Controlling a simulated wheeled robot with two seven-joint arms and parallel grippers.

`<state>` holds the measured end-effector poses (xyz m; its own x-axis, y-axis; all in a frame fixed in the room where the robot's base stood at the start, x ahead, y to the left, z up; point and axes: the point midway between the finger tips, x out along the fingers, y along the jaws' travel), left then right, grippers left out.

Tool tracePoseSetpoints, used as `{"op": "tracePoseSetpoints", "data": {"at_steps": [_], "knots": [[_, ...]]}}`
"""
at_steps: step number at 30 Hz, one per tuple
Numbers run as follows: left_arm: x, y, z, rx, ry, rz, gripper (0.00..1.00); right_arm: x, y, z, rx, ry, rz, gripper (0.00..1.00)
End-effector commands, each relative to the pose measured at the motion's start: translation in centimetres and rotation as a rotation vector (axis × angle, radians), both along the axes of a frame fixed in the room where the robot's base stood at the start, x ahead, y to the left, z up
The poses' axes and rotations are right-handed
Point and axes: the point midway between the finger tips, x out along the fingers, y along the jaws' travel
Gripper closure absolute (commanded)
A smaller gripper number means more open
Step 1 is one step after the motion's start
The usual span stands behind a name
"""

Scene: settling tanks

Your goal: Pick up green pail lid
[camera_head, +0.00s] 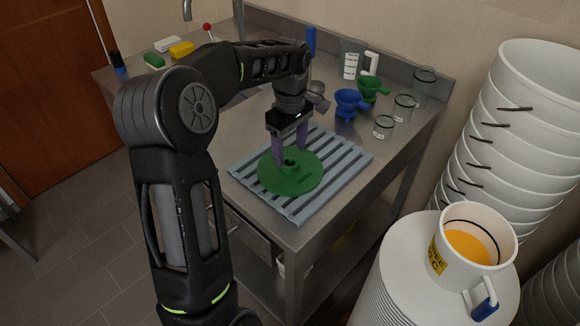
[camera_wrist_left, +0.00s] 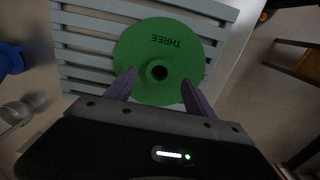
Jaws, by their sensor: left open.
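The green pail lid (camera_head: 291,180) is a round disc with a dark central hole or knob. It lies flat on a grey slatted rack (camera_head: 334,186) on the steel bench. In the left wrist view the lid (camera_wrist_left: 158,40) carries the word "THREE". My left gripper (camera_head: 290,157) is open above the lid, its purple fingers pointing down on either side of the centre. In the left wrist view the fingertips (camera_wrist_left: 158,80) flank the dark centre and overlap the lid's near part. I cannot tell if they touch it. My right gripper is not in view.
Blue (camera_head: 347,103) and green (camera_head: 368,91) funnels, glass jars (camera_head: 384,126) and a measuring jug (camera_head: 352,62) stand behind the rack. A stack of white pails (camera_head: 520,130) and a pail with orange contents (camera_head: 470,246) stand at right.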

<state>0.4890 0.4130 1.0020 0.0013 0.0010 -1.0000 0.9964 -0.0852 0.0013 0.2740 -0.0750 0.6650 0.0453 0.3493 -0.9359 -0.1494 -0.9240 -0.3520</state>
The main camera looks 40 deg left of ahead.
Motion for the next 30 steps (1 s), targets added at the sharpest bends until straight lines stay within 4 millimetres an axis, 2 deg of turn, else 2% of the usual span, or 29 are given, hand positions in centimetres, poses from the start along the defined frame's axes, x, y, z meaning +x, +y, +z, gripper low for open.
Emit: {"op": "tracePoseSetpoints", "data": {"at_steps": [3,9,27,30], "knots": [[0.0,0.1,-1.6,-0.003,0.005,0.001,0.37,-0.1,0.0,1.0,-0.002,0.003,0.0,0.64],[0.1,0.1,-3.9,-0.001,0.002,0.0,0.37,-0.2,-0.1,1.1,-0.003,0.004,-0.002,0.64],[0.1,0.1,-4.0,-0.001,0.001,0.0,0.37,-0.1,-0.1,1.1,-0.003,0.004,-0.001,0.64],[0.1,0.1,-4.0,-0.001,0.001,0.0,0.45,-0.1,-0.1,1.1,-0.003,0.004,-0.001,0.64]]}}
